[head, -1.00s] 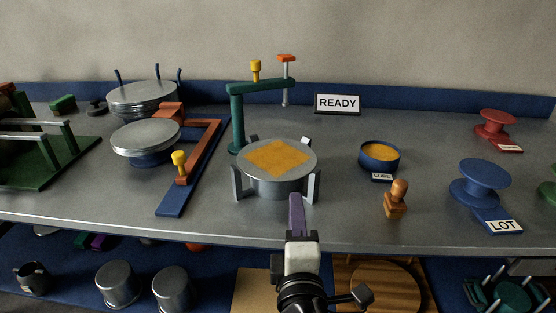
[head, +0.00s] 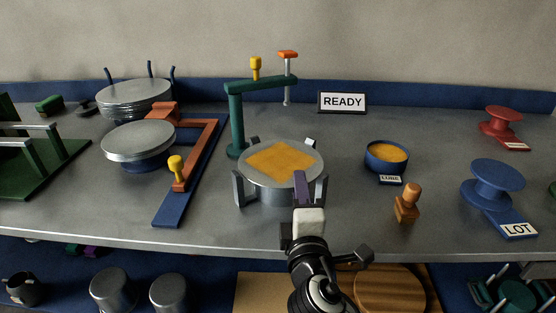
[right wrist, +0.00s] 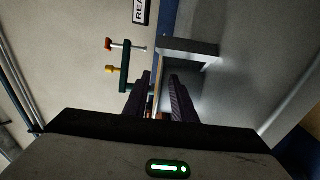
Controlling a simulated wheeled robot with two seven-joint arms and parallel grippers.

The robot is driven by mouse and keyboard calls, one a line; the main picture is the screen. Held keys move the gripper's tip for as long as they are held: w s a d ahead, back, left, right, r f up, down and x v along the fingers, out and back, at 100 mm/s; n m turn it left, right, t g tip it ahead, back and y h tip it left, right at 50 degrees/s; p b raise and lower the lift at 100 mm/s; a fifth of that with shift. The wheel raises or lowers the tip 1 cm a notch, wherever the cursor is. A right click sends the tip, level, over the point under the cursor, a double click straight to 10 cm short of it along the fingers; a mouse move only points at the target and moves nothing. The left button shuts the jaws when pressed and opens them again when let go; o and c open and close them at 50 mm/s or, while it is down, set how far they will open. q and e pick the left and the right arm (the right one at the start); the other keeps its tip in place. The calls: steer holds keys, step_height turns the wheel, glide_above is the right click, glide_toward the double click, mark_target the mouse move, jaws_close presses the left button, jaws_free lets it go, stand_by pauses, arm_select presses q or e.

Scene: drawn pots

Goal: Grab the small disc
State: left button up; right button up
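A grey metal disc (head: 256,178) with an orange square patch on top lies level on a round metal block (head: 266,197) with upright posts around it. My right gripper (right wrist: 159,77) reaches in from the front; in the head view its purple finger (head: 300,184) overlaps the disc's near right edge. In the right wrist view the two dark fingers are apart, with the disc's thin edge (right wrist: 157,93) showing between them. I see no clear contact. In the head view the lower finger is hidden. Another disc (head: 138,138) rests on a blue stand to the left. My left gripper is out of view.
A green post with an arm (head: 235,122) stands behind the block. A blue LUBE bowl (head: 385,160), a wooden stamp (head: 407,204) and a blue spool (head: 493,183) stand to the right. A stack of discs (head: 133,103) is at back left. The READY sign (head: 343,102) is behind.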

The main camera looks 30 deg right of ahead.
jaws_close()
steer(key=shift+r, duration=0.15)
step_height(320, 180, up, 10)
steer(key=p, duration=0.2)
stand_by(0.3)
